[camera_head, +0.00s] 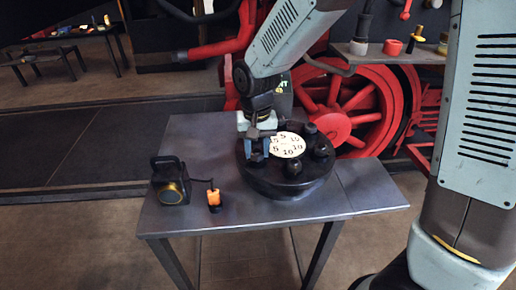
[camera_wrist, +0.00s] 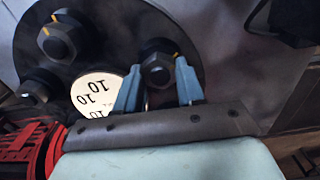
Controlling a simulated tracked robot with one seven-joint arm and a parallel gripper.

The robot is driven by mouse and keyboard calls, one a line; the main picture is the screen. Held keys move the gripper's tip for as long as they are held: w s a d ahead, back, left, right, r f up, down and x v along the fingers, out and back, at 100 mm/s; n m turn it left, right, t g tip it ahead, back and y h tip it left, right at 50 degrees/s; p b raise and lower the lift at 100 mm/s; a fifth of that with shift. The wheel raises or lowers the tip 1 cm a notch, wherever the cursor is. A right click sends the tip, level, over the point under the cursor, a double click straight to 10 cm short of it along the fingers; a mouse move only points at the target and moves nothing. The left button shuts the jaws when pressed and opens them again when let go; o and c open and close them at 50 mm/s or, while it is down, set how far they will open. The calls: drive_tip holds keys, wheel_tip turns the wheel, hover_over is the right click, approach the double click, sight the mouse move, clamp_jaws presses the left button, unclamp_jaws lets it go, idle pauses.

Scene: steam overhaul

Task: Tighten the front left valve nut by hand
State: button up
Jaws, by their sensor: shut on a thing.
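A black round valve body (camera_head: 285,187) stands on the table, with a white numbered dial (camera_head: 287,145) on top and several dark nuts around it. My gripper (camera_head: 257,147) reaches down onto the nut at the left side of the body. In the wrist view its two blue fingers (camera_wrist: 158,85) stand on either side of a dark hex valve nut (camera_wrist: 157,68) with an orange mark, shut on it. Two other marked nuts, one at the upper left (camera_wrist: 58,41) and one below it (camera_wrist: 36,88), stand free. In the head view my fingers hide most of the held nut.
A black lantern (camera_head: 170,182) and a small orange-topped item (camera_head: 213,196) stand on the table (camera_head: 250,215) left of the valve body. Red wheels (camera_head: 350,105) stand behind. A shelf (camera_head: 390,53) with a red cup is at the back right.

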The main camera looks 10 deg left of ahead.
sight(257, 150)
drive_tip(key=shift+w, duration=0.15)
drive_tip(key=o, duration=1)
drive_tip(key=shift+o, duration=0.2)
drive_tip(key=shift+r, duration=0.1)
wheel_tip(257, 150, up, 14)
drive_tip(key=shift+f, duration=0.25)
drive_tip(key=s+d+r+m+t, duration=0.1)
drive_tip(key=s+d+r, duration=0.1)
drive_tip(key=d, duration=0.6)
drive_tip(key=s+d+r+t, duration=0.1)
drive_tip(key=d+r+t, duration=0.15)
drive_tip(key=d, duration=0.45)
drive_tip(key=s+d+r+m, duration=0.1)
drive_tip(key=s+d+r, duration=0.15)
drive_tip(key=d, duration=0.55)
drive_tip(key=s+d+t, duration=0.2)
drive_tip(key=s+d, duration=0.3)
drive_tip(key=d, duration=0.2)
drive_tip(key=shift+s+d+m, duration=0.3)
drive_tip(key=shift+s+d, duration=0.05)
